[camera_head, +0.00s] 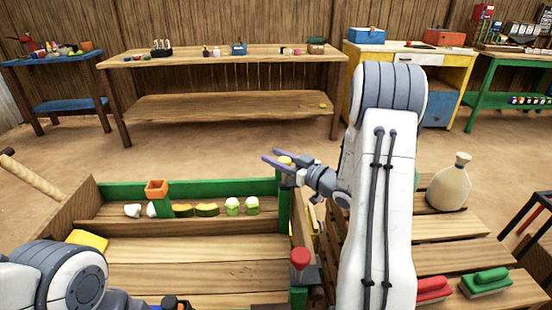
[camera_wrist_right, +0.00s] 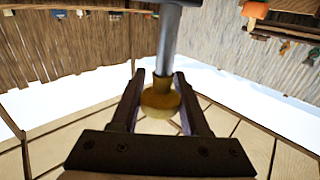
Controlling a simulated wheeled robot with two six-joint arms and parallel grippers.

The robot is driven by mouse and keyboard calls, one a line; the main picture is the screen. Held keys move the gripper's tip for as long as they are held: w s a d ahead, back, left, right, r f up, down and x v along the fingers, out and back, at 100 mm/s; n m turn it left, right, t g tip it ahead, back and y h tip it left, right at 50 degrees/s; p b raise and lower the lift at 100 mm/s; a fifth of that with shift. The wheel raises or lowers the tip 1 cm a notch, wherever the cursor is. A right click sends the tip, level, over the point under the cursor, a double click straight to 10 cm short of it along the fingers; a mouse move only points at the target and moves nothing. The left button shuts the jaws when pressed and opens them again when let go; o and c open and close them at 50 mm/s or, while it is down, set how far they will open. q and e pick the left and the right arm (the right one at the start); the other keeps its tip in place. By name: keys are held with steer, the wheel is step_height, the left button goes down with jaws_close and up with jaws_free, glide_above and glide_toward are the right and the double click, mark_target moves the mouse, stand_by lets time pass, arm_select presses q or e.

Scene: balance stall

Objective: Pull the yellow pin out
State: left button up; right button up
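The yellow pin's round head (camera_head: 285,160) shows at the far right corner of the stall counter, at the top of a green post. My right gripper (camera_head: 275,158) reaches in from the right, with one finger on each side of the head. In the right wrist view the yellow head (camera_wrist_right: 161,99) fills most of the gap between the fingers, and a grey metal rod (camera_wrist_right: 168,45) runs up from it. I cannot tell whether both fingers press on it. My left arm shows at the lower left, but its gripper is not in view.
The counter (camera_head: 180,250) has a green back rail, an orange cup (camera_head: 157,188) and several vegetable pieces. A red knob (camera_head: 300,259) stands near its right edge. A slatted table at right holds a sack (camera_head: 449,187) and red and green brushes (camera_head: 486,281).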

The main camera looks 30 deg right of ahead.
mark_target(290, 162)
steer(key=o, duration=0.3)
steer(key=shift+r, duration=0.3)
steer(key=shift+f, duration=0.1)
steer(key=shift+s+d, duration=0.1)
steer(key=v, duration=1)
steer(key=shift+s+d+p, duration=0.1)
steer(key=shift+s+p, duration=0.05)
steer(key=shift+p, duration=0.15)
